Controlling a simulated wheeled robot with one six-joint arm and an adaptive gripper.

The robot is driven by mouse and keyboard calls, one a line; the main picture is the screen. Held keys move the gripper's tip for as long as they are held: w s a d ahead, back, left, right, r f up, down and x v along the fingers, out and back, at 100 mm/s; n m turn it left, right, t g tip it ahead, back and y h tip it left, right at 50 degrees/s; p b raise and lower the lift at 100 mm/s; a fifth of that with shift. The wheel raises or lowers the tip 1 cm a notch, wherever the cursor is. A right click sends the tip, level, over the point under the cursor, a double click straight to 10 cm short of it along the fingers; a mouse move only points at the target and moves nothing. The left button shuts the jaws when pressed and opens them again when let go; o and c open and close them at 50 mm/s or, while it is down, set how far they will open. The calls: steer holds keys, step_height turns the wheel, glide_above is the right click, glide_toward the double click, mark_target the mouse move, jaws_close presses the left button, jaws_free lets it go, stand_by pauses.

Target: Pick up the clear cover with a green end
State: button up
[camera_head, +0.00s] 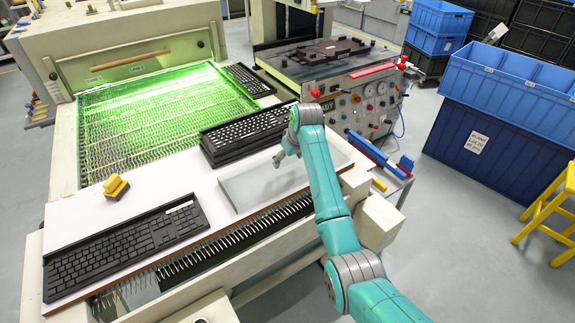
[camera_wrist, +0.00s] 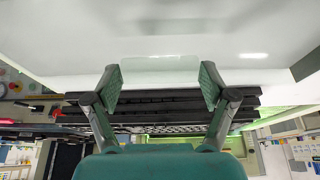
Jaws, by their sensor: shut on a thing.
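The clear cover (camera_head: 250,188) shows as a pale, see-through flat panel at the right end of the white board, beside the black keyboards. I cannot make out a green end on it in the head view. My gripper (camera_head: 279,160) is at the cover, low over the board, with the arm reaching in from the right. In the wrist view my gripper (camera_wrist: 160,84) has its two fingers on either side of a clear, faintly greenish tab of the cover (camera_wrist: 160,68), shut on it. I cannot tell whether the cover is off the board.
Several stacked black keyboards (camera_head: 245,133) stand just behind the cover. Another keyboard (camera_head: 125,246) and a yellow block (camera_head: 116,187) are on the white board (camera_head: 185,187) to the left. A green-lit mesh bed (camera_head: 150,115) lies behind. A control panel (camera_head: 375,110) stands at the right.

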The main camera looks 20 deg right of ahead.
step_height(320, 180, up, 10)
stand_by(0.6)
